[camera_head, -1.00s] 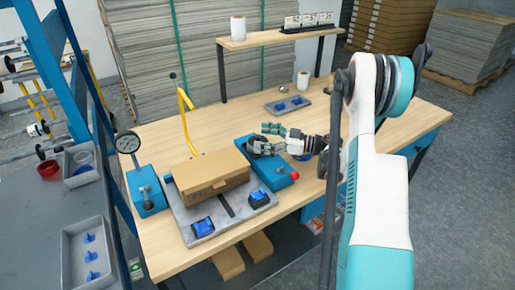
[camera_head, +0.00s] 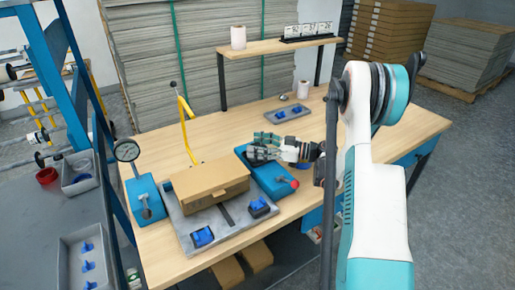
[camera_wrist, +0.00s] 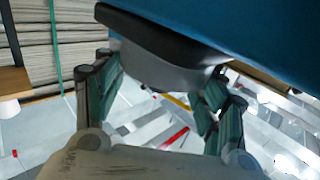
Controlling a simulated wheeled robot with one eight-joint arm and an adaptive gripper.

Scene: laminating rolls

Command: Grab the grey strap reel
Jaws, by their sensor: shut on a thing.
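The grey strap reel (camera_wrist: 165,72) has a black rim along its top edge and sits between my fingers in the wrist view. In the head view, the dark reel (camera_head: 255,156) is mostly hidden by my fingers over the blue device on the table. My gripper (camera_head: 258,147) reaches in from the right and is shut on the reel. The wrist view shows my gripper (camera_wrist: 166,80) with a finger on each side of the reel's grey body. Whether the reel is clear of the device, I cannot tell.
A gauge (camera_head: 127,150) and a yellow hook (camera_head: 187,128) stand farther left. The table's right part is clear.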

